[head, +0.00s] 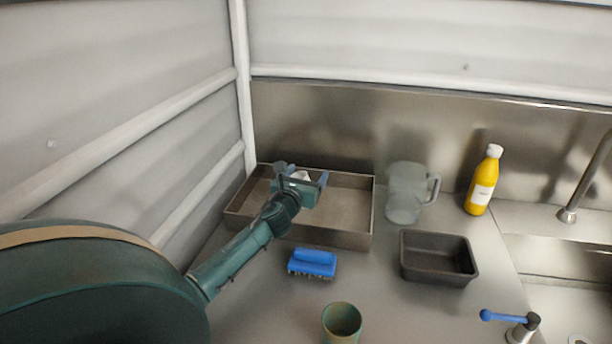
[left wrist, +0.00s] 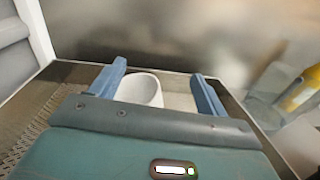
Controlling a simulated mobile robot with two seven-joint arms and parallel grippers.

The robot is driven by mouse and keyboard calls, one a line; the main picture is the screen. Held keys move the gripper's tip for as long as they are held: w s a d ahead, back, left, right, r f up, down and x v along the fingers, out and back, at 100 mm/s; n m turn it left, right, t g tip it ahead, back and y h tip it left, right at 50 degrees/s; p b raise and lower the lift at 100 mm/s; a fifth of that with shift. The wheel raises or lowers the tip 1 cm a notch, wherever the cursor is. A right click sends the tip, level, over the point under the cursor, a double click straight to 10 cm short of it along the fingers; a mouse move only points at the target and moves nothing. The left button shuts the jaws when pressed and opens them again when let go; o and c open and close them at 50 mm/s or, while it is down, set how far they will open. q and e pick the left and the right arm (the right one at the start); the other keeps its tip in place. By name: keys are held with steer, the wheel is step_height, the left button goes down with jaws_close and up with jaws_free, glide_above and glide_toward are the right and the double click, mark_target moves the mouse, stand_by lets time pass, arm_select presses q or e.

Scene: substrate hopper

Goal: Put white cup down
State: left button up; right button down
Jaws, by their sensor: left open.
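The white cup (left wrist: 140,90) is in the shallow metal tray (head: 342,238), between the two blue fingers of my left gripper (left wrist: 160,82) in the left wrist view. There is a clear gap between the cup and the right finger, and the cup sits closer to the left one. In the head view only a small bit of the white cup (head: 300,176) shows past my left gripper (head: 303,178), which is open over the tray. The cup's lower part is hidden by the gripper body. My right gripper is not in view.
A blue brush (head: 313,262) and a green cup (head: 342,322) stand in front of the tray. A clear jug (head: 404,195), a dark bin (head: 438,258) and a yellow bottle (head: 482,182) are to the right. A sink with a tap (head: 568,212) is at far right.

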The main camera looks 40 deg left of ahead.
arm_select(q)
steer(key=shift+r+p, duration=0.75)
steer(key=shift+r, duration=0.15)
steer(key=p+v, duration=0.2)
steer(key=v, duration=1)
steer(key=shift+f, duration=0.25)
